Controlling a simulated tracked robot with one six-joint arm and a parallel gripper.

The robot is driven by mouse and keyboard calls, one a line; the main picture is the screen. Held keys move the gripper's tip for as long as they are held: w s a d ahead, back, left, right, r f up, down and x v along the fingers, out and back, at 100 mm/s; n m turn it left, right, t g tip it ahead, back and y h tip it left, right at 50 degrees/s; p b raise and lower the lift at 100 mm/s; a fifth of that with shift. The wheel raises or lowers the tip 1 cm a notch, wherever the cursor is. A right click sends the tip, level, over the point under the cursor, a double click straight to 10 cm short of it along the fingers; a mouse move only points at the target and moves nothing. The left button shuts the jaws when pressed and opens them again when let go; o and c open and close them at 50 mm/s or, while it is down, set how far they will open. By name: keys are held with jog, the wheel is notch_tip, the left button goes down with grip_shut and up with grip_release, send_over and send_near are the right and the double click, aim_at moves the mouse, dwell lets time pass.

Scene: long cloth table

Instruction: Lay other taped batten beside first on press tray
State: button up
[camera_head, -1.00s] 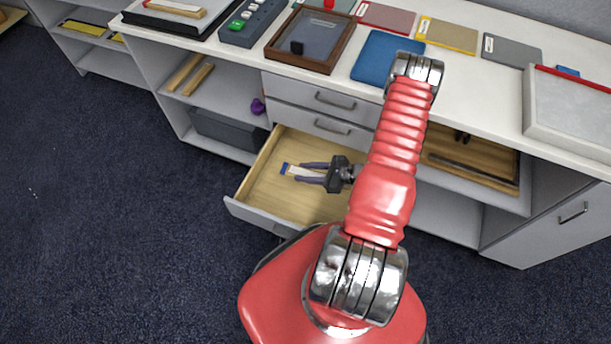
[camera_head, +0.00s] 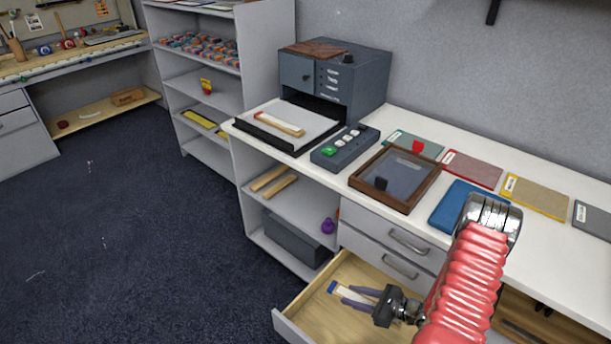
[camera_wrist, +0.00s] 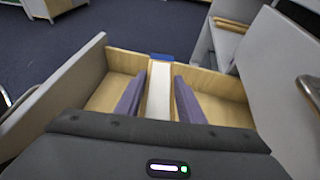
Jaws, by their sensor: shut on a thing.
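One batten (camera_head: 280,123) with a white strip and a red end lies on the pale press tray (camera_head: 305,109), in front of the dark press on the counter. The other batten, white with a blue end (camera_head: 332,287), is inside the open wooden drawer (camera_head: 318,316). My gripper (camera_head: 349,296) is down in the drawer, its purple fingers shut on this batten. In the wrist view the batten (camera_wrist: 159,90) runs between both fingers, its blue end pointing away. Its near end is hidden by my gripper.
A control box (camera_head: 345,146) with a green button and a brown-framed tray (camera_head: 395,178) stand right of the press tray. The dark press (camera_head: 335,75) rises behind it. Two bare wooden bars (camera_head: 272,182) lie on the shelf below. Drawer walls surround my gripper.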

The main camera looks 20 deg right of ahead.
jog(key=w+a+r+n+g+y, duration=0.1)
jog(key=w+a+r, duration=0.3)
jog(key=a+r, duration=0.5)
jog(key=w+a+r+n+g+y, duration=0.1)
jog(key=w+a+r, duration=0.3)
jog(key=a+r, duration=0.5)
jog(key=shift+a+r+n+g+y, duration=0.2)
jog(key=shift+r+n+g+y, duration=0.15)
jog(key=shift+r+n, duration=0.2)
jog(key=shift+s+f, duration=0.1)
